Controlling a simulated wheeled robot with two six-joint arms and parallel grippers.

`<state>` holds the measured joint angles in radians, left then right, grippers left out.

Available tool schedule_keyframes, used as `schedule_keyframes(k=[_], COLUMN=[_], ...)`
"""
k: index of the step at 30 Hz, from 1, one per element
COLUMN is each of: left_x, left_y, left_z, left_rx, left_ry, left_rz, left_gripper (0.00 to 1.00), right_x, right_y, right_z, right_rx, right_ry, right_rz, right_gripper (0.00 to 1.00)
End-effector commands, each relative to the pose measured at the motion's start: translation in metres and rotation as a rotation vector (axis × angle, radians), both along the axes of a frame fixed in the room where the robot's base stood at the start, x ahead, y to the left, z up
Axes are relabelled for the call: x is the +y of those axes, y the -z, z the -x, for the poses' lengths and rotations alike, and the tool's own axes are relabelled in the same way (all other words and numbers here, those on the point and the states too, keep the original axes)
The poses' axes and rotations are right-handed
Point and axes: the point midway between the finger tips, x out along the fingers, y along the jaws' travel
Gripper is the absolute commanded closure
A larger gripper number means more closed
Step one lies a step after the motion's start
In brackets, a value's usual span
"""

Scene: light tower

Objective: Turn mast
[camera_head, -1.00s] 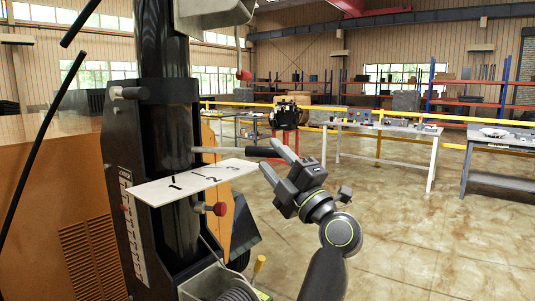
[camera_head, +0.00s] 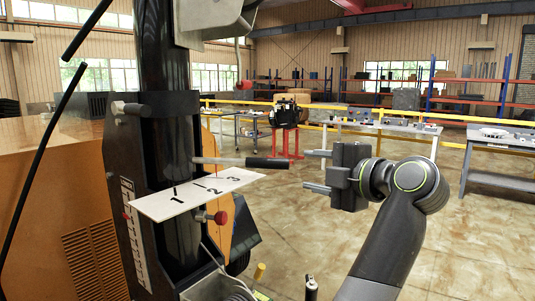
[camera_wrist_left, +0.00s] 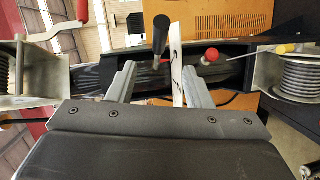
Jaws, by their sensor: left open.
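The mast (camera_head: 163,60) is a thick black upright tube on the left, set in a dark frame. A thin metal bar with a black grip, the handle (camera_head: 268,162), sticks out from it to the right. Below it is a white plate (camera_head: 165,206) marked 1, 2, 3. My left gripper (camera_head: 306,170) is open and empty, right of the handle's end, fingers pointing left at it. In the left wrist view, the black grip (camera_wrist_left: 160,36) shows ahead of the gap between the open fingers (camera_wrist_left: 160,84), apart from them. My right gripper is not in view.
A red knob (camera_head: 220,217) sits just under the white plate, close to the handle. An orange housing (camera_head: 60,190) stands at the left. Work tables (camera_head: 390,130) and shelves are well behind. The floor to the right is open.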

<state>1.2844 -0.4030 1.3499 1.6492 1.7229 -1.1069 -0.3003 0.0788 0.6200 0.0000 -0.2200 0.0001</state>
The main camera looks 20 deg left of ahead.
Motion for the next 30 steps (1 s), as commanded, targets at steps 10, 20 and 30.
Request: schedule_keyframes(k=[10, 20, 30], left_x=[0.026, 0.081, 0.12], left_y=[-0.001, 0.011, 0.019], left_z=[-0.017, -0.053, -0.081], left_rx=[0.001, 0.0, 0.0], left_ry=[-0.003, -0.006, -0.002], left_rz=[0.0, -0.002, -0.002], left_gripper=[0.54, 0.54, 0.54], right_x=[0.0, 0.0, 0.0], right_y=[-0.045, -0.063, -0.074], right_z=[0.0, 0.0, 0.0], right_rx=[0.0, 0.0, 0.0], right_ry=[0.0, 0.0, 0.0], right_rz=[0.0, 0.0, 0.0], right_gripper=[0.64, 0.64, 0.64])
